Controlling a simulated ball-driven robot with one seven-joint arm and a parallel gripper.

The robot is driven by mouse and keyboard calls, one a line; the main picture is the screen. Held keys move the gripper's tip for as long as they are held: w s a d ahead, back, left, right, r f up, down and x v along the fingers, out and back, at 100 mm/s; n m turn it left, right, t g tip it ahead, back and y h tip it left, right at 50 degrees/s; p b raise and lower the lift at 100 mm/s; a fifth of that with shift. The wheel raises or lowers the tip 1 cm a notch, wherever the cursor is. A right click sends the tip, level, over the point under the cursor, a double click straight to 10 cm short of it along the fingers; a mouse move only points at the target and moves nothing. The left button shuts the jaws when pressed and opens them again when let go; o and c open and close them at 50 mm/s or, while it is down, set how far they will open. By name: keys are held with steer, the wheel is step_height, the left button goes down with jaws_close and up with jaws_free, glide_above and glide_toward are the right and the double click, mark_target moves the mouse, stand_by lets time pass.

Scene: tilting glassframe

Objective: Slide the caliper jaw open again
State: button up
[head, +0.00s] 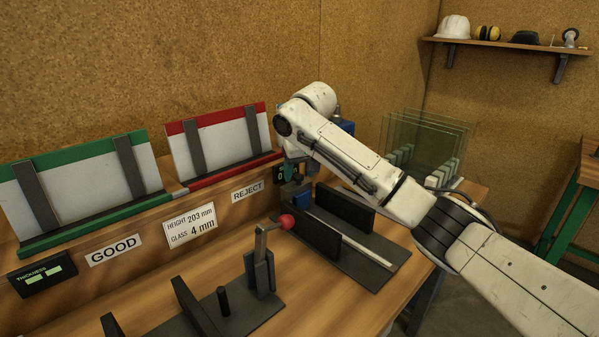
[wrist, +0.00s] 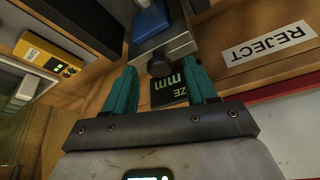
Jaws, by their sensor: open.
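My gripper (wrist: 164,76) is open; its two teal fingers point away from the wrist camera. A dark round knob (wrist: 160,63) sits between the fingertips, and I cannot tell whether either finger touches it. The knob is on a grey metal block, the caliper jaw (wrist: 178,45), with a blue piece (wrist: 150,20) on top. In the head view my gripper (head: 289,172) is down by the caliper's blue part (head: 301,197), partly hidden by my wrist. A display (wrist: 168,92) marked "ZE mm", partly covered, shows just behind the knob.
A black-walled fixture (head: 346,207) with a pale rail lies right of the caliper. A red-knobbed lever (head: 287,222) stands close in front. GOOD (head: 113,250) and REJECT (head: 248,190) racks line the back. Glass panes (head: 428,140) stand at the right.

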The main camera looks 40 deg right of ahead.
steer(key=shift+f, duration=0.25)
steer(key=shift+c, duration=0.5)
jaws_close()
